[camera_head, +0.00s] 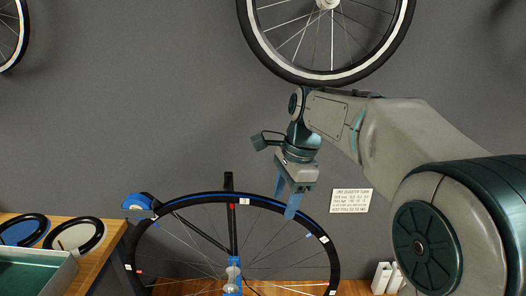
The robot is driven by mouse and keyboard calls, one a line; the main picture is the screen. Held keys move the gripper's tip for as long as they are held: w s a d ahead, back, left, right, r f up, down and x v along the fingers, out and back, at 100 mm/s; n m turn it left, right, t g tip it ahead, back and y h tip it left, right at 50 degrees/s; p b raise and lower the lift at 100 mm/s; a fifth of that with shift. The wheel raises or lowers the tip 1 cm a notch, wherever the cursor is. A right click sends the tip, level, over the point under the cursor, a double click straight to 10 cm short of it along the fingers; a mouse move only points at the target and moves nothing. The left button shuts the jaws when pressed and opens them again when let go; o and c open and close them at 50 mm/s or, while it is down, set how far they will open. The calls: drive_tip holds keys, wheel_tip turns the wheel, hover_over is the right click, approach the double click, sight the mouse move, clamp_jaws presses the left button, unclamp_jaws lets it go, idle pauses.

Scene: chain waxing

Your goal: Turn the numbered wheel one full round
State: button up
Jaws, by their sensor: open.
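The numbered wheel (172,204) is a large black-rimmed spoked wheel at the bottom centre, with small white labels along its rim. The numbers on the labels are too small to read. Its hub (233,272) shows near the bottom edge, and its lower part is out of view. My gripper (285,208) points down at the wheel's upper right rim. Its blue fingers are open and overlap the rim in the picture; I cannot tell whether they touch it. A blue piece (138,202) sits at the rim's upper left.
A wooden table (105,250) at the lower left bears a green tray (40,262) and round blue and white items with black rings. A printed sign (350,201) is on the grey wall. Another wheel (290,70) hangs above. White cylinders (382,277) stand at the lower right.

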sight(253, 203)
drive_tip(key=w+a+r+m, duration=0.1)
drive_tip(key=r, duration=0.1)
drive_tip(key=w+a+r+m, duration=0.1)
drive_tip(key=a, duration=0.1)
drive_tip(key=w+a+r+m+p, duration=0.1)
drive_tip(key=a+r, duration=0.1)
drive_tip(key=shift+w+r+m, duration=0.35)
drive_tip(key=shift+m, duration=0.05)
drive_tip(key=x, duration=0.9)
drive_tip(key=shift+a+f, duration=0.15)
drive_tip(key=shift+f, duration=0.25)
drive_tip(key=shift+w, duration=0.1)
drive_tip(key=shift+c, duration=0.3)
clamp_jaws()
